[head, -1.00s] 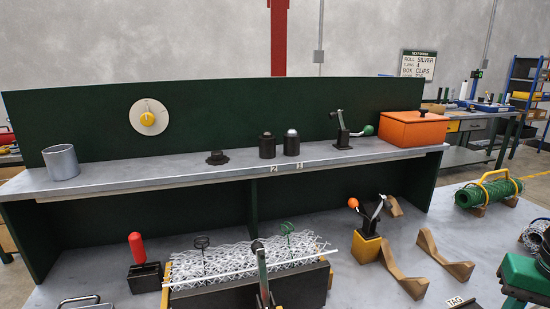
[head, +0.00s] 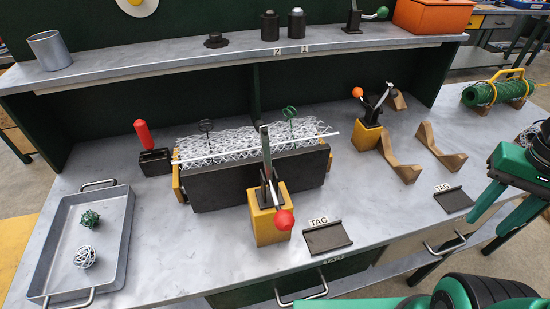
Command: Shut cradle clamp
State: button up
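A toggle clamp with an orange ball (head: 357,92) stands on a yellow block (head: 367,139) beside two wooden cradle supports (head: 400,158). Its handle leans up-left and its dark arm up-right, so it looks open. A second clamp, with a red ball (head: 284,220), stands on a yellow block (head: 269,226) before the black trough (head: 225,190) holding white mesh (head: 225,143). Its bar points up and its handle hangs toward the front. I cannot tell which clamp the task names. My gripper (head: 484,229), green, is at the right edge, fingers apart and empty, away from both clamps.
A grey tray (head: 45,250) with two wire balls lies at left. A red-handled tool (head: 143,133) stands beside the trough. Two dark TAG plates (head: 327,238) lie near the front edge. A shelf (head: 150,62) spans the back. A green roll (head: 498,91) lies at far right.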

aim_at(284, 221)
jog(key=u, duration=0.55)
jog(key=k, duration=1.25)
jog(key=z, duration=0.5)
jog(key=i, duration=1)
jog(key=u, duration=0.05)
